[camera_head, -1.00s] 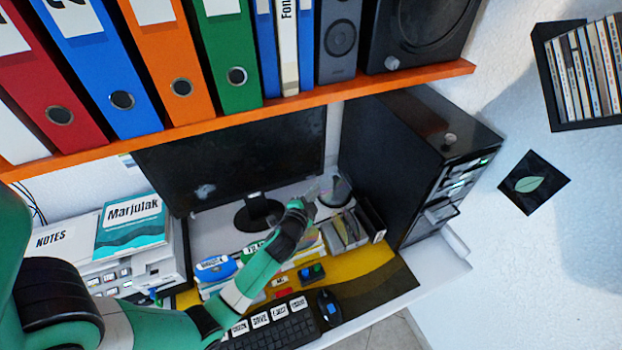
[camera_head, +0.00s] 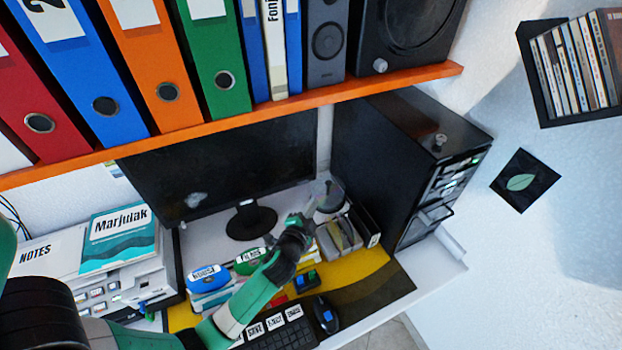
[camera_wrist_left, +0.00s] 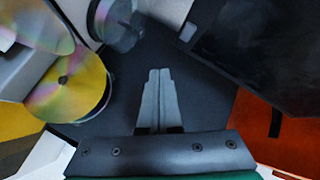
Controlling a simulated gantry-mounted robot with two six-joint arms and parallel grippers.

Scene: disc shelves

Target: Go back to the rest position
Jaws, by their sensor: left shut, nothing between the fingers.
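My right gripper is not in view.
An orange shelf (camera_head: 300,102) with binders and a speaker (camera_head: 408,35) spans above the desk. A black monitor (camera_head: 225,165) and a computer tower (camera_head: 400,150) stand behind. A keyboard (camera_head: 285,335) and mouse (camera_head: 326,314) lie in front. Discs (camera_wrist_left: 75,85) show in the wrist view.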

